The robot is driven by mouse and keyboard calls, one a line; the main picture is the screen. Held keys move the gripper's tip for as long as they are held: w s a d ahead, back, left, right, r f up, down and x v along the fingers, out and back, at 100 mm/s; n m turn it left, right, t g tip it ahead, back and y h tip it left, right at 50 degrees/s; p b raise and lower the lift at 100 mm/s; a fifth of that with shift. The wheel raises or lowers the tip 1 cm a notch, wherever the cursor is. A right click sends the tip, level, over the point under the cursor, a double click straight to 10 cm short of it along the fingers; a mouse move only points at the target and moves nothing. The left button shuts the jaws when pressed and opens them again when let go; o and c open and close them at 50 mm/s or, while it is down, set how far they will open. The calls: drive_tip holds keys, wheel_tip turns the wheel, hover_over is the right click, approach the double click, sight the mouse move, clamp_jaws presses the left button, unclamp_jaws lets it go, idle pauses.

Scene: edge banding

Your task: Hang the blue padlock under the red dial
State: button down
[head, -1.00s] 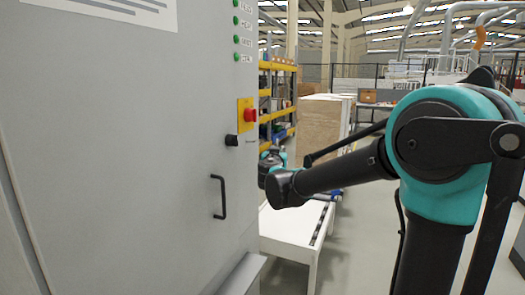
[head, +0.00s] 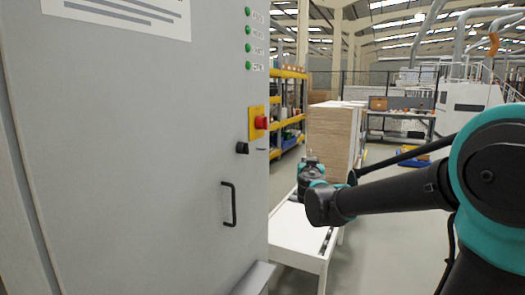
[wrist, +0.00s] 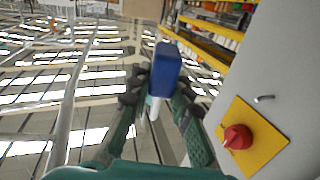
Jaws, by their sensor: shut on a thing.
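The blue padlock (wrist: 166,70) is held between the fingers of my gripper (wrist: 160,92) in the wrist view. A pale part shows below its blue body, between the fingers. The red dial (wrist: 237,137) sits on a yellow plate (wrist: 262,148) at the lower right, apart from the padlock. A small metal loop (wrist: 264,98) sticks out of the grey panel near the plate. The wrist view is turned over, with the roof low in the picture. The head view shows the red dial (head: 261,122) on the cabinet's edge; my gripper (head: 312,165) is small there and the padlock cannot be made out.
The grey cabinet (head: 150,160) fills the left, with a black knob (head: 242,148) and a black handle (head: 229,204). A white conveyor table (head: 296,240) and stacked boards (head: 334,140) stand beyond my arm. Open floor lies at the right.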

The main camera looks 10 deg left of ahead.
sight(259, 155)
drive_tip(key=shift+w+a+f+n+y, duration=0.1)
drive_tip(key=shift+w+a+n+y, duration=0.6)
drive_tip(key=shift+a, duration=2.4)
drive_tip(key=shift+w+a+f+n+y, duration=0.2)
drive_tip(key=shift+w+a+y, duration=0.9)
drive_tip(key=shift+a, duration=2)
drive_tip(key=shift+w+a+r+n+y, duration=0.1)
drive_tip(key=shift+w+a+n+y, duration=0.35)
drive_tip(key=shift+w+a, duration=1.85)
drive_tip(key=shift+s+a+f, duration=0.1)
drive_tip(key=shift+s+a, duration=0.75)
drive_tip(key=shift+a, duration=0.2)
drive_tip(key=c, duration=1.2)
unclamp_jaws()
drive_tip(key=shift+w+a+f, duration=0.15)
drive_tip(key=shift+f, duration=0.05)
